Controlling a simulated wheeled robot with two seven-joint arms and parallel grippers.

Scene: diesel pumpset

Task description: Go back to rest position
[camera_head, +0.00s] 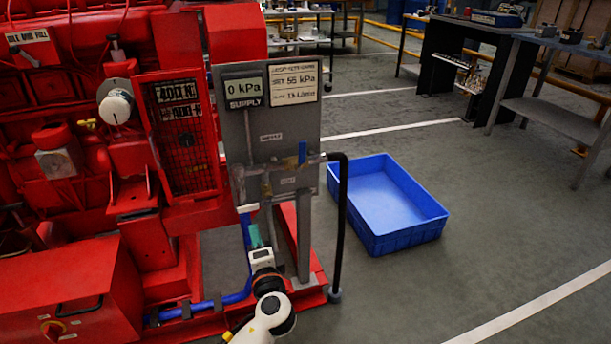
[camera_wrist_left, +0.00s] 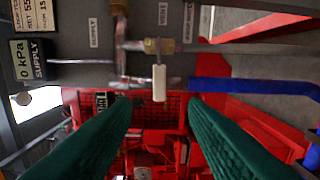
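My left gripper (camera_head: 256,238) is low in front of the grey supply panel (camera_head: 293,116), its teal fingers pointing up toward the panel's lower pipework. In the left wrist view the two green fingers (camera_wrist_left: 160,108) are spread apart with nothing held between them. A white valve handle (camera_wrist_left: 159,83) shows beyond the fingertips, apart from them; it also appears in the head view (camera_head: 247,208). The panel display (camera_head: 244,87) reads 0 kPa SUPPLY. My right gripper is in neither view.
The red pumpset (camera_head: 70,150) fills the left side. A blue hose (camera_head: 232,297) runs low beside my left gripper. A black post (camera_head: 342,220) stands right of the panel. An empty blue crate (camera_head: 385,238) lies on the floor. Workbenches (camera_head: 550,115) stand at the back right; the floor between is clear.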

